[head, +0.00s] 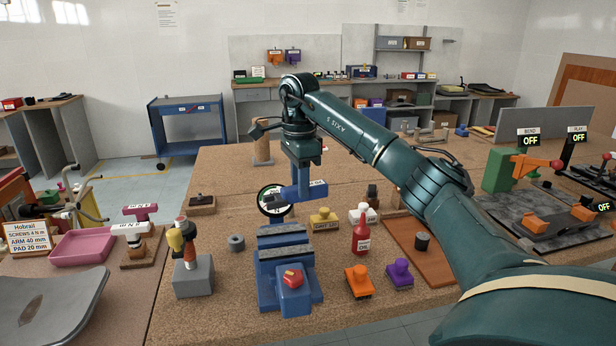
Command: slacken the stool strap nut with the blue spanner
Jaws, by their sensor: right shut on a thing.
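My right gripper (303,163) hangs from my green arm above the bench, just behind and above a blue vise (288,278). It is shut on a blue thing (290,194) that looks like the blue spanner; its fingertips are hard to make out. The stool strap nut cannot be made out. My left gripper is out of view.
A red bottle (361,237), an orange block (359,282) and a purple block (399,274) stand right of the vise. A grey block with a yellow-and-red tool (193,275) stands left. A pink tray (79,250) and a curved grey shell (45,312) lie further left.

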